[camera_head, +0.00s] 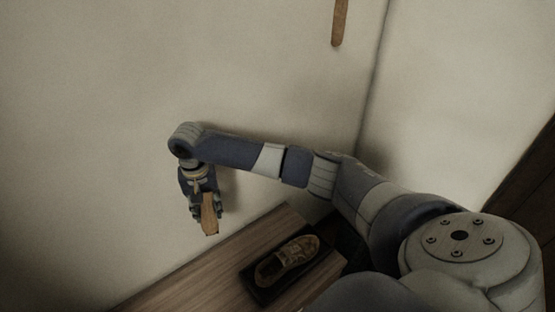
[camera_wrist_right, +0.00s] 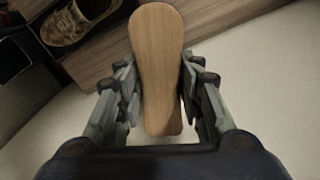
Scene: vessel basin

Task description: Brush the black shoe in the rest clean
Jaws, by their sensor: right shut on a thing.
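My right gripper (camera_head: 207,212) is shut on a wooden brush (camera_head: 210,214), in the air left of the shoe and near the wall. In the right wrist view the brush's smooth wooden back (camera_wrist_right: 157,60) stands between the fingers (camera_wrist_right: 157,88); its bristles are hidden. The shoe (camera_head: 288,258) lies in a dark, shallow rest (camera_head: 262,293) on the wooden bench. It looks dark with tan-brown patches, and laces show. In the right wrist view the shoe (camera_wrist_right: 75,20) is at the top left, apart from the brush. My left gripper is out of view.
The wooden bench top (camera_head: 212,270) is bare to the left of the rest. A dark box or recess (camera_head: 347,243) lies behind its right end. A pale wall (camera_head: 90,120) stands close behind the bench. A wooden strip (camera_head: 340,22) hangs high on the wall.

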